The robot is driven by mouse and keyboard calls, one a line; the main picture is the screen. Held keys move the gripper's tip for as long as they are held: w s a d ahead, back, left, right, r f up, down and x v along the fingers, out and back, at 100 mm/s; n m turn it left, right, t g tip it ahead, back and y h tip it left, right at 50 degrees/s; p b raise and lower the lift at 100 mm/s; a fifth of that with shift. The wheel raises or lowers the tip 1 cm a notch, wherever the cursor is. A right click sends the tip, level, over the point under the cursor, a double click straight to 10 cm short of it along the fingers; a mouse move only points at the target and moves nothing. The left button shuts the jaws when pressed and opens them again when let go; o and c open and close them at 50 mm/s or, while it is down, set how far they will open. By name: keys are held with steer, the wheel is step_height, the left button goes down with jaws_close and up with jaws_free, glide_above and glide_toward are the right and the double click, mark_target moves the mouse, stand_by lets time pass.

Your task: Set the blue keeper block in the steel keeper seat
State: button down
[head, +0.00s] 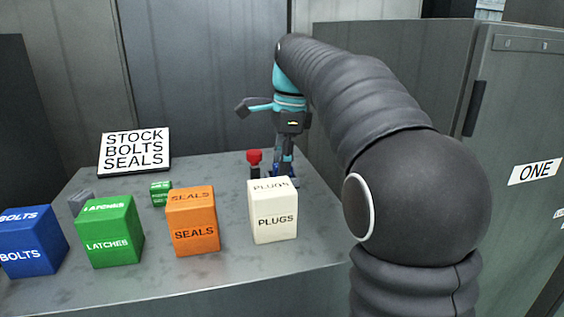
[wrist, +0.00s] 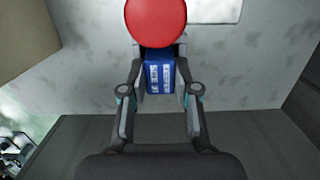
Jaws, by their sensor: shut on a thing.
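The blue keeper block (wrist: 160,77), with white lettering, sits between the fingertips of my gripper (wrist: 161,92) in the wrist view. My gripper is shut on it from both sides. In the head view my gripper (head: 285,168) points down at the back right of the table, and only a little blue shows there beside the fingers. Grey edges flank the block beyond the fingertips, but I cannot tell whether they belong to the steel keeper seat. I cannot tell whether the block touches anything below it.
A red knob (wrist: 156,20) stands right beyond the block; it also shows in the head view (head: 254,156). Blue (head: 33,240), green (head: 109,232), orange (head: 192,222) and white (head: 272,213) labelled boxes line the table front. A small green block (head: 161,194) and a sign (head: 135,150) stand behind.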

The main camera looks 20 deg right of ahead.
steer(key=c, duration=0.8)
jaws_free()
steer(key=shift+c, duration=0.2)
step_height(320, 180, up, 12)
steer(key=d+p, duration=0.1)
steer(key=shift+d+p, duration=0.25)
steer(key=shift+p, duration=0.05)
